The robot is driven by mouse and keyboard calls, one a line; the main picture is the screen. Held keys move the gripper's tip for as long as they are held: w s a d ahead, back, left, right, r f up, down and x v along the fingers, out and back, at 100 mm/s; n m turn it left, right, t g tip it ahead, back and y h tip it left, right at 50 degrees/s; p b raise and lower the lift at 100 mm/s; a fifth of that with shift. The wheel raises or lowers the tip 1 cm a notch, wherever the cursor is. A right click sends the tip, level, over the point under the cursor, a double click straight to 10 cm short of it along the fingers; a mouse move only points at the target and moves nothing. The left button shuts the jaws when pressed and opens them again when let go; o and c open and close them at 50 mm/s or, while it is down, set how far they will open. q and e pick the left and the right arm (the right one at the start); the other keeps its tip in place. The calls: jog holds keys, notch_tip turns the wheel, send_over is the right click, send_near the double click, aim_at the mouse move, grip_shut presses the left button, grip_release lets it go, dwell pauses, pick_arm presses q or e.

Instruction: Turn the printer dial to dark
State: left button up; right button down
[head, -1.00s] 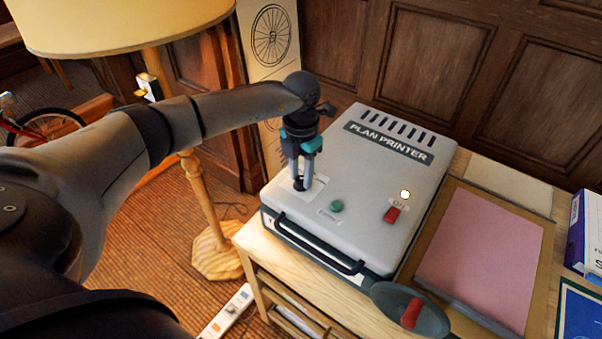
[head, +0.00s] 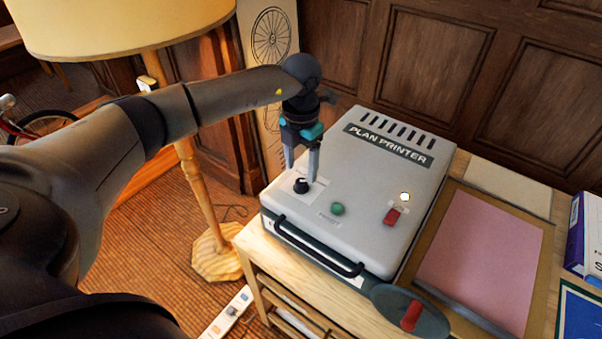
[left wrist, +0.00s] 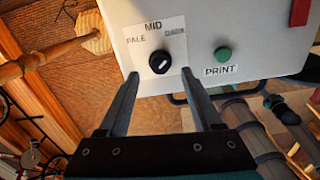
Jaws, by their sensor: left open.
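The grey plan printer (head: 390,180) stands on a wooden stand. Its black dial (head: 300,186) is on the front left of the top; it also shows in the left wrist view (left wrist: 159,62). Labels PALE (left wrist: 135,39), MID (left wrist: 153,26) and DARK (left wrist: 174,32) surround it. The dial's white mark slants up and right, toward the DARK side. My left gripper (head: 301,175) is open just above the dial, fingers apart with nothing between them. In the left wrist view its fingertips lie either side of the dial's lower edge.
A green print button (head: 337,208) and a red switch (head: 392,215) by a lit lamp are right of the dial. A handle (head: 318,250) runs along the front. A floor lamp (head: 190,180) stands left; a board with pink paper (head: 478,250) lies right.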

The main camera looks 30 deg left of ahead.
aim_at(301, 181)
pick_arm(q)
notch_tip(301, 181, up, 12)
jog(key=shift+f, duration=0.2)
dwell(0.4)
